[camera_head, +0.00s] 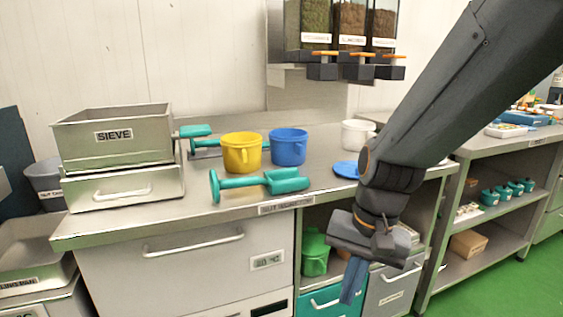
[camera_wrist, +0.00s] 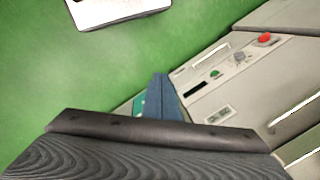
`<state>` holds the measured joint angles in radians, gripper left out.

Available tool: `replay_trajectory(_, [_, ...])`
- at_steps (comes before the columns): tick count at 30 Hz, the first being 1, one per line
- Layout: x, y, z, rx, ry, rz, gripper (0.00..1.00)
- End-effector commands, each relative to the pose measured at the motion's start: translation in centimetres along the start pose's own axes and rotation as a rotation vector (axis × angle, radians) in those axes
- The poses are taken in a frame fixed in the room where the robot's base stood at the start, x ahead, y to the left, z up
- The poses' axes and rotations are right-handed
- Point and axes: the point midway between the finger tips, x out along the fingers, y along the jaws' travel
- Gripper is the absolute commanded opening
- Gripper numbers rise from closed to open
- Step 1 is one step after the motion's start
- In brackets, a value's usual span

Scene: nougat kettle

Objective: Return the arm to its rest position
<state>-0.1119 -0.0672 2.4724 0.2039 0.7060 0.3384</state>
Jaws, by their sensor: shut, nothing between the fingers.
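My arm (camera_head: 440,100) reaches down from the upper right in the head view. My gripper (camera_head: 352,288) hangs in front of the counter's right end, pointing down, its blue-grey fingers together and empty. In the wrist view the shut fingers (camera_wrist: 161,98) show above the dark gripper body, over the green floor. The gripper appears apart from the counter and holds nothing.
The steel counter (camera_head: 110,228) carries a sieve box (camera_head: 115,140), a yellow pot (camera_head: 241,153), a blue pot (camera_head: 288,147), a white pot (camera_head: 357,134) and teal scoops (camera_head: 260,184). A shelf unit (camera_head: 480,262) stands right. Green floor (camera_head: 505,285) is open in front.

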Motion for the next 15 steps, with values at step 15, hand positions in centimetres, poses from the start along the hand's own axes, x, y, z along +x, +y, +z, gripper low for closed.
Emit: replay_trajectory(15, [-3.1, 1.1, 6.5, -0.581, -0.019, 0.087, 0.00])
